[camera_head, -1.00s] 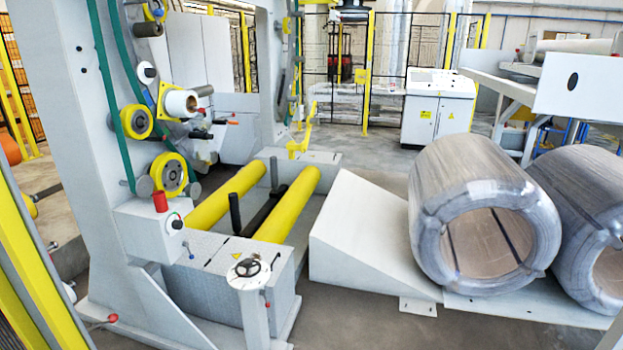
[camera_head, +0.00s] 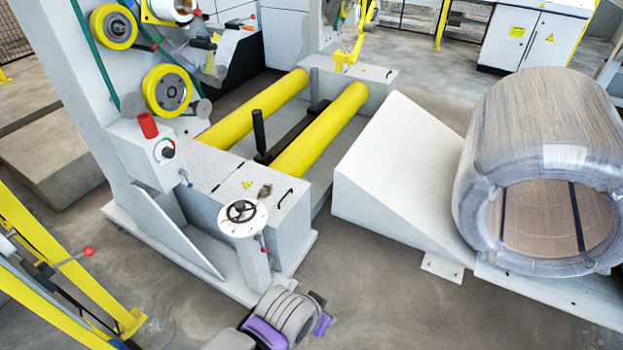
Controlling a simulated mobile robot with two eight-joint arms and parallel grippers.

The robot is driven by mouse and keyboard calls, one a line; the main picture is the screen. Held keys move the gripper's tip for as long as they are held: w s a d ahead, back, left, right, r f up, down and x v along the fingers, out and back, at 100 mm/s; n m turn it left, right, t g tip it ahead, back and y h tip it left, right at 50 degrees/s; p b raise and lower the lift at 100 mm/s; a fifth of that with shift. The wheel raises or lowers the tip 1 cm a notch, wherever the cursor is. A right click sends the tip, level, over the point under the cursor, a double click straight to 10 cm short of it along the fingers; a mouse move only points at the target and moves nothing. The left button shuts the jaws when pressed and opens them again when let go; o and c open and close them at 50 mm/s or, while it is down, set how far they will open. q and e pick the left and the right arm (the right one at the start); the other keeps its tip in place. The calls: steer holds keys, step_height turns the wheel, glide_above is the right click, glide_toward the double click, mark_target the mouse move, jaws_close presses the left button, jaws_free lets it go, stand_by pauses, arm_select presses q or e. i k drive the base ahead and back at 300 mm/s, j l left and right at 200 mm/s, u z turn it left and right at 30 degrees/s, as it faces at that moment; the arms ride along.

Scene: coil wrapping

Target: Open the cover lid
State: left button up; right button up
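The likely cover lid (camera_head: 247,196) is a light grey flat panel on top of the wrapping machine's front box. It looks closed and lies flush. It carries a yellow warning triangle (camera_head: 247,184), a small brownish fitting (camera_head: 265,191) and a dark handle (camera_head: 284,198) near its right side. A grey and purple section of one of my arms (camera_head: 280,318) shows at the bottom centre, in front of the box and apart from the lid. I cannot tell which arm it is. Neither gripper's fingers can be made out.
A round handwheel post (camera_head: 243,214) stands in front of the box. A control box with a red cap (camera_head: 147,126) is left of it. Yellow rollers (camera_head: 320,130) lie behind. A white ramp (camera_head: 385,175) and wrapped coil (camera_head: 535,110) stand right. Yellow frame bars (camera_head: 40,245) are at left.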

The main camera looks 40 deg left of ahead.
mark_target(279, 193)
steer(key=i+u, duration=0.3)
steer(key=i, duration=0.45)
steer(key=i+l+u, duration=0.3)
steer(key=i, duration=0.45)
steer(key=i+u, duration=0.2)
steer(key=u, duration=0.2)
steer(key=i+u, duration=0.2)
steer(key=u, duration=0.15)
steer(key=i+u, duration=0.2)
steer(key=u, duration=0.2)
steer(key=i+l+u, duration=0.1)
steer(key=u, duration=0.3)
steer(key=i+u, duration=0.35)
steer(key=i+l+u, duration=0.1)
steer(key=u, duration=0.25)
steer(key=i+l+u, duration=0.2)
steer(key=u, duration=0.15)
steer(key=l, duration=0.1)
